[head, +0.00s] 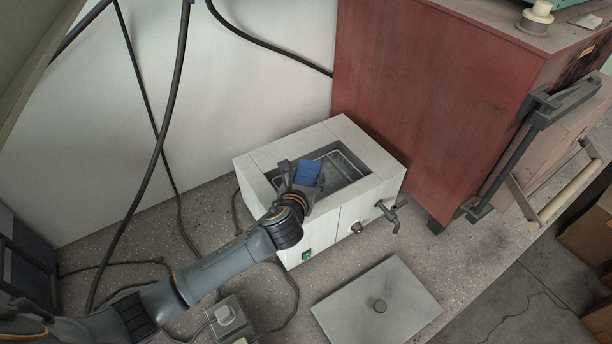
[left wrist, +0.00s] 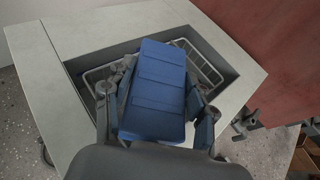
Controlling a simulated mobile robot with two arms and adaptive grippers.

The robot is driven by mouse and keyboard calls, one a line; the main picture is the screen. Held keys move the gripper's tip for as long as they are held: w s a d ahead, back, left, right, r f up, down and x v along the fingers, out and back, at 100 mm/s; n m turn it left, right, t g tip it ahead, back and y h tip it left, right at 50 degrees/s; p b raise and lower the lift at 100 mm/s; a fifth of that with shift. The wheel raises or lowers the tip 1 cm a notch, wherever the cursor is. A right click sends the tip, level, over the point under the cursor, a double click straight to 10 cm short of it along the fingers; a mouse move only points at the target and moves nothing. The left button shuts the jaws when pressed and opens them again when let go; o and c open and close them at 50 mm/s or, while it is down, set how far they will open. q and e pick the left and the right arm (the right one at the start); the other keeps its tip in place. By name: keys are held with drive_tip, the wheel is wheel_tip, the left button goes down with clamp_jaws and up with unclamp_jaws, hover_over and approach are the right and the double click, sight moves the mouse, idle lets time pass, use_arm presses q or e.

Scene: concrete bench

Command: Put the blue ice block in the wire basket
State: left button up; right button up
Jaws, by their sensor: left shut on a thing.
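The blue ice block (head: 307,173) is a flat ribbed slab, held between the fingers of my left gripper (head: 300,183). In the left wrist view the block (left wrist: 157,88) fills the middle, with the fingers (left wrist: 160,110) shut on its sides. The wire basket (head: 347,165) sits inside the rectangular opening of a white box-shaped bath (head: 368,193). The block is over the opening, and in the left wrist view it covers the middle of the basket (left wrist: 207,70). I cannot tell whether the block touches the basket. My right gripper is not in view.
A grey lid (head: 350,302) with a round knob lies on the bench (head: 215,205) in front of the bath. A tall red cabinet (head: 425,95) stands behind and right. A tap (head: 388,212) sticks out of the bath's front. Black cables hang and lie at the left.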

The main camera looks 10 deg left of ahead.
use_arm(q)
drive_tip(key=shift+f, duration=0.25)
drive_tip(key=shift+f, duration=0.3)
drive_tip(key=o, duration=1.3)
drive_tip(key=shift+o, duration=0.2)
drive_tip(key=shift+r, duration=0.1)
drive_tip(key=shift+r, duration=0.4)
drive_tip(key=shift+s+r, duration=0.2)
drive_tip(key=shift+s, duration=0.05)
drive_tip(key=b+v, duration=0.1)
drive_tip(key=v, duration=1)
drive_tip(key=shift+s, duration=0.3)
